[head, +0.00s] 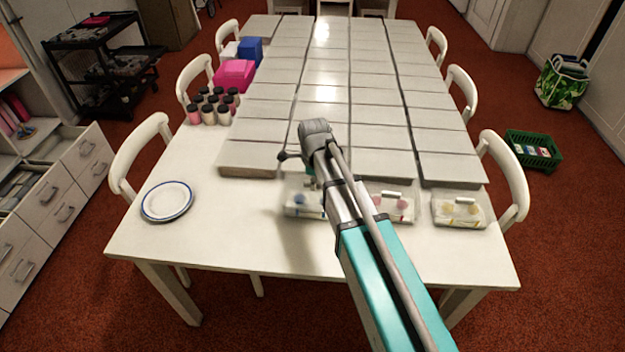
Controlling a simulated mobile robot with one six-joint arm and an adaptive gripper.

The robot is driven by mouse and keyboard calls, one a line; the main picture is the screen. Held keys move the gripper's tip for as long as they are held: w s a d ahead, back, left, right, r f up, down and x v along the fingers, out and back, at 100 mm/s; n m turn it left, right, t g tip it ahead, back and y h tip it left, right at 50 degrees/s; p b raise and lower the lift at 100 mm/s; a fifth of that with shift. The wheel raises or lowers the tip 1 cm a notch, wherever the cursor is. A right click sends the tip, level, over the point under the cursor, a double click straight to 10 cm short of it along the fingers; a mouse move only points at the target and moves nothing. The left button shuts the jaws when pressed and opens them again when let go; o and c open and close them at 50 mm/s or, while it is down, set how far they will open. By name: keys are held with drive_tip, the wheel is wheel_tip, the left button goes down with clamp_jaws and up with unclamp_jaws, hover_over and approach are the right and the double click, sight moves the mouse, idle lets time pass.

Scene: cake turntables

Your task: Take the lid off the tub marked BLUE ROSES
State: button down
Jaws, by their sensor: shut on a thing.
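Three pale tubs with clear-looking lids stand in a row along the near edge of the grey-white slabs. The left tub (299,208) shows blue spots, which fit BLUE ROSES, but its lettering is too small to read. The middle tub (398,211) shows pink or red spots, and the right tub (460,214) yellowish ones. The two right lids have a small white handle on top. My gripper (312,183) points down over the blue tub, shut on its lid handle. My arm covers the tub's right part, and the fingertips are small and partly hidden.
A white plate with a blue rim (167,201) lies on the white table (225,240) at left. Several dark-capped jars (209,116), a pink box (234,75) and a blue box (250,50) stand farther back. The table's front left is clear. Chairs flank it.

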sight(317, 196)
drive_tip(key=s+r+p, duration=0.2)
drive_tip(key=r, duration=0.1)
drive_tip(key=s+d+r+p, duration=0.1)
drive_tip(key=p, duration=0.1)
drive_tip(key=shift+s+d+r, duration=0.1)
drive_tip(key=shift+s+r, duration=0.15)
drive_tip(key=shift+r, duration=0.1)
drive_tip(key=s+d+r+p, duration=0.3)
drive_tip(key=s, duration=0.5)
drive_tip(key=shift+s+r, duration=0.25)
drive_tip(key=shift+r, duration=0.1)
